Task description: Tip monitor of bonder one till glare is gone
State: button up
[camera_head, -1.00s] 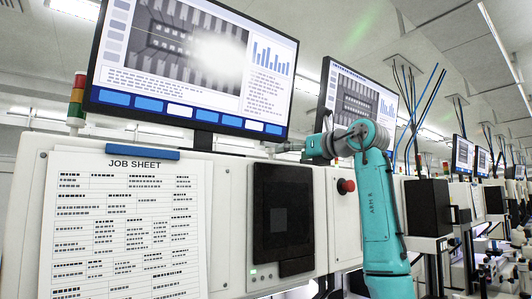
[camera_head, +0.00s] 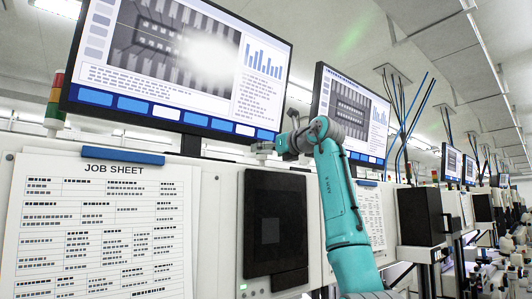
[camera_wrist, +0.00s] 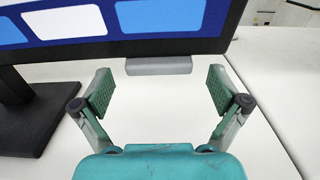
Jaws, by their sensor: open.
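The near monitor (camera_head: 150,104) stands on top of the white bonder cabinet, with a bright white glare patch over the grey picture on its screen. In the wrist view, the monitor's lower edge (camera_wrist: 215,46) crosses the top of the picture, with a grey tab (camera_wrist: 158,65) under it. My gripper (camera_wrist: 159,88) is open, its two green padded fingers on either side of the tab and a little short of it, with nothing between them. In the head view, my gripper (camera_head: 262,148) is small at the monitor's lower right edge, and its fingers are hard to make out.
The monitor's black stand (camera_wrist: 40,115) is at the left in the wrist view. A job sheet (camera_head: 95,225) hangs on the cabinet front beside a dark panel (camera_head: 272,225). A second monitor (camera_head: 350,112) stands to the right. A signal tower (camera_head: 55,105) is at the left.

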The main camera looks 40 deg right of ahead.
jog(key=shift+w+a, duration=0.1)
jog(key=shift+w, duration=0.4)
jog(key=c, duration=1.7)
jog(key=shift+w+t, duration=0.4)
jog(key=shift+w, duration=0.3)
jog(key=o, duration=1.7)
jog(key=shift+s, duration=0.1)
jog(key=s+f, duration=0.1)
jog(key=s, duration=1)
jog(key=shift+s+d, duration=0.2)
jog(key=shift+s, duration=0.2)
